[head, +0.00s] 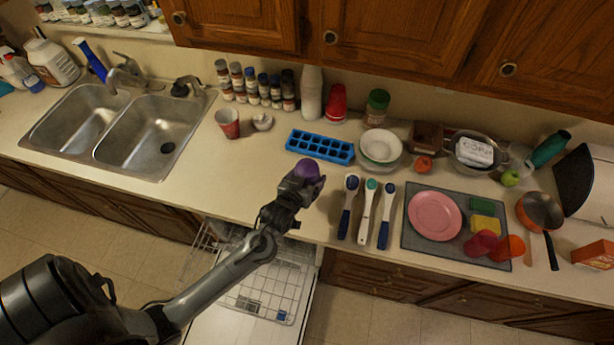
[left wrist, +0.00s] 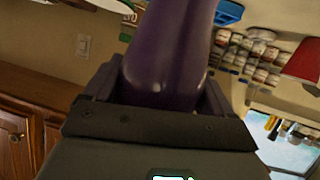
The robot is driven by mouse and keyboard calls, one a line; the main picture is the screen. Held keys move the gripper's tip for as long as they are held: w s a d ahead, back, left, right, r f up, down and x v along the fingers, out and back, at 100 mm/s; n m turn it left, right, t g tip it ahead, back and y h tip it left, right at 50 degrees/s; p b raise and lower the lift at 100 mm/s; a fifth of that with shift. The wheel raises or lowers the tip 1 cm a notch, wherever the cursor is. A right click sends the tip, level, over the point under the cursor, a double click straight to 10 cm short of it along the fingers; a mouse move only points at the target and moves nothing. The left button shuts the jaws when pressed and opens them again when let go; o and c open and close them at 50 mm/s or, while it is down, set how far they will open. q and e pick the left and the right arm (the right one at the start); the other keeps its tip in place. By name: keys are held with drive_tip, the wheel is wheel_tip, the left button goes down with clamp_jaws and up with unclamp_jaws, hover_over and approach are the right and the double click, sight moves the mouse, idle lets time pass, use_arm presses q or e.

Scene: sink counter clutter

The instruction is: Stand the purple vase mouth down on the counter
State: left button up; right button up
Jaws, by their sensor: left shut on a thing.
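In the head view the gripper hides much of the vase. The counter (head: 250,168) runs across the view. My right gripper is not seen.
A blue ice tray (head: 320,146) lies behind the vase. Three brushes (head: 367,210) lie to its right, beside a grey mat (head: 420,252) with a pink plate (head: 435,215). A red cup (head: 228,122) and the sink (head: 150,135) are to the left. An open dishwasher (head: 265,290) is below. Counter left of the vase is clear.

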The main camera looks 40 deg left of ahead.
use_arm(q)
wheel_tip(320, 180, down, 8)
drive_tip(key=b, duration=0.4)
idle(0.3)
drive_tip(key=shift+f, duration=0.1)
idle(0.9)
drive_tip(key=shift+f+b, duration=0.3)
drive_tip(key=shift+f, duration=0.05)
drive_tip(key=o, duration=1.1)
drive_tip(key=shift+o, duration=0.2)
